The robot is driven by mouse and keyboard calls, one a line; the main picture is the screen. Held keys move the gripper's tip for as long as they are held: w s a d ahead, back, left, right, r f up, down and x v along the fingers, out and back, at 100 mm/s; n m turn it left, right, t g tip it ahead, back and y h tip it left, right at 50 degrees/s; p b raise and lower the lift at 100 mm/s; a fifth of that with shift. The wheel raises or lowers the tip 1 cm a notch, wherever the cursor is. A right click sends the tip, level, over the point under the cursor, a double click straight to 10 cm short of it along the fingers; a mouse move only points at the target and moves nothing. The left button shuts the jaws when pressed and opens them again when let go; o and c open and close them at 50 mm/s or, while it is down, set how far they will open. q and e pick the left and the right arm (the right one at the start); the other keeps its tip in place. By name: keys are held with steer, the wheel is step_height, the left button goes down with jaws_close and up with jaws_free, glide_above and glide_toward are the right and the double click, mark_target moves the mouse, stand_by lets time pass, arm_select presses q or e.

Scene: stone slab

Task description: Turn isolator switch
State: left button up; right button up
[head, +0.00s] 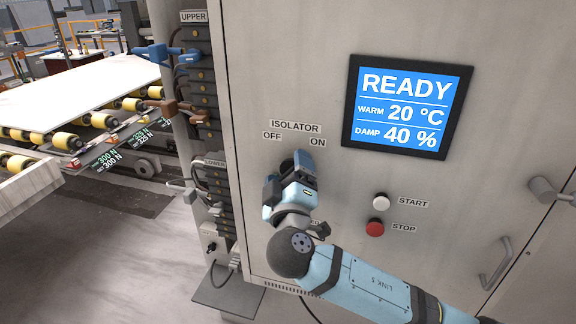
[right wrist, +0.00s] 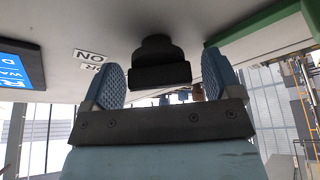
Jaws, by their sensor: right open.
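The isolator switch shows in the right wrist view as a black knob (right wrist: 158,62) with a wide grip bar, standing out from the grey cabinet face. My right gripper (right wrist: 163,70) is open, with one blue ridged finger on each side of the knob and visible gaps between. In the head view my right gripper (head: 288,178) is at the cabinet just below the ISOLATOR label (head: 295,127) and the OFF and ON labels. It hides the knob there, so I cannot tell the knob's setting. My left gripper is not in view.
The cabinet (head: 260,60) carries a lit READY display (head: 401,107), a white START button (head: 381,202), a red STOP button (head: 374,228) and a door handle (head: 496,263). Left of it stand a dark column of blocks (head: 202,90) and a roller conveyor with a pale slab (head: 80,92).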

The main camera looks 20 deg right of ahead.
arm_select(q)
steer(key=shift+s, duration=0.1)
arm_select(e)
steer(key=shift+w, duration=0.2)
steer(key=shift+c, duration=0.2)
steer(key=c, duration=0.9)
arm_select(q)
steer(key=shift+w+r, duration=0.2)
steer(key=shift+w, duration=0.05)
